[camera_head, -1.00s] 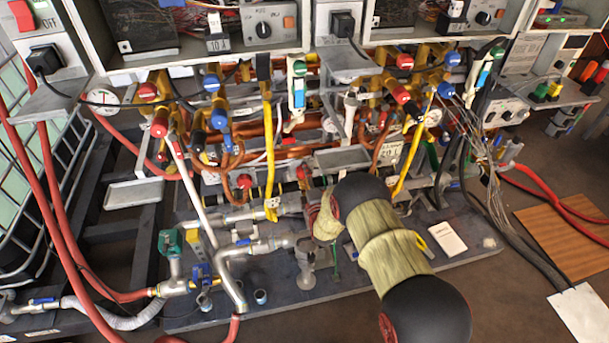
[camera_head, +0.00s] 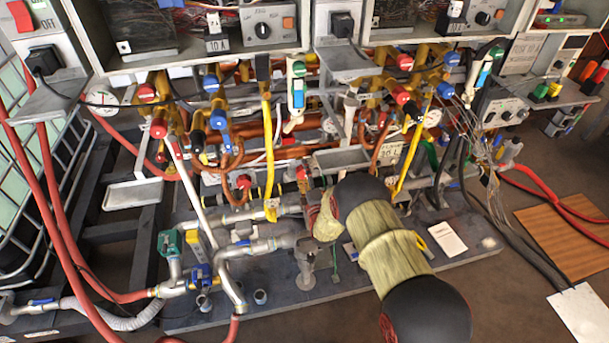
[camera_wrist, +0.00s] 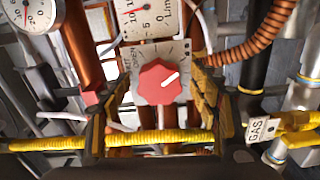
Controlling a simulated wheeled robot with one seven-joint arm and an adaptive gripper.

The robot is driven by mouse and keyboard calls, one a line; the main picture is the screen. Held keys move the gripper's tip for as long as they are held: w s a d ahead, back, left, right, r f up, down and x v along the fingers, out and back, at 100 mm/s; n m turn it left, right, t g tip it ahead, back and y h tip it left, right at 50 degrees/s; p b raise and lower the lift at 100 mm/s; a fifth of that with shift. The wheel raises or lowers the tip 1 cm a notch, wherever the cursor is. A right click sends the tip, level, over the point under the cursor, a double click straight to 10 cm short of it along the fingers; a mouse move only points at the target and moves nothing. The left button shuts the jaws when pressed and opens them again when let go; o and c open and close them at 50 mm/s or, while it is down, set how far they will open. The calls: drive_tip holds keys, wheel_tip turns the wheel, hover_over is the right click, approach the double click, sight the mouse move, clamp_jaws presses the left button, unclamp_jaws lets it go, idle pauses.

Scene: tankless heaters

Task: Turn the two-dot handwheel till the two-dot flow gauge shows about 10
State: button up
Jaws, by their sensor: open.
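A red handwheel (camera_wrist: 160,82) with a white pointer mark sits on a pale plate in the wrist view. The mark points to the upper right. Just above it stands a flow gauge (camera_wrist: 150,18) with a scale of 0, 5 and 10 in L/min, cut off by the frame's top; its reading is not clear. In the head view my arm hides the gripper and this handwheel.
A yellow corrugated pipe (camera_wrist: 160,139) runs across below the handwheel. A round dial (camera_wrist: 36,14) is at upper left, and a GAS tag (camera_wrist: 261,129) is at right. In the head view, pipes and valves crowd the rack; a white card (camera_head: 448,238) lies on the base plate.

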drive_tip(key=v, duration=1.1)
drive_tip(key=shift+s, duration=0.35)
drive_tip(key=shift+d, duration=0.15)
